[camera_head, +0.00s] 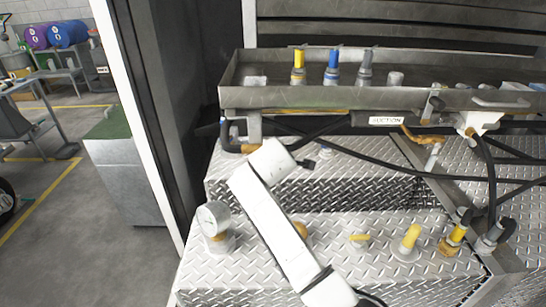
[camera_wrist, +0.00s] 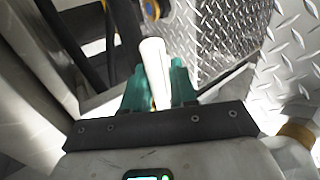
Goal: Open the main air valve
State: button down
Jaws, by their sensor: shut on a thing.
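In the wrist view my gripper (camera_wrist: 157,80) has its two green fingers closed on a pale, rod-like handle (camera_wrist: 152,54). The handle sticks out beyond the fingertips and leans slightly left. I cannot tell from the frames whether this handle belongs to the main air valve, or what position it is in. Its base is hidden between the fingers. In the head view my white arm crosses the diamond-plate deck, and the gripper itself cannot be made out there.
A metal tray (camera_head: 300,97) above holds yellow (camera_head: 298,62) and blue (camera_head: 333,65) nozzles. Black hoses (camera_head: 489,170) hang at the right. Open floor lies left.

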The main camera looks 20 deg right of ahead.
jog(key=c, duration=1.1)
grip_release()
jog(key=shift+o, duration=0.2)
jog(key=shift+r, duration=0.1)
jog(key=b+v, duration=0.1)
jog(key=v, duration=0.9)
jog(key=shift+s+a+r, duration=0.15)
jog(key=shift+s, duration=0.2)
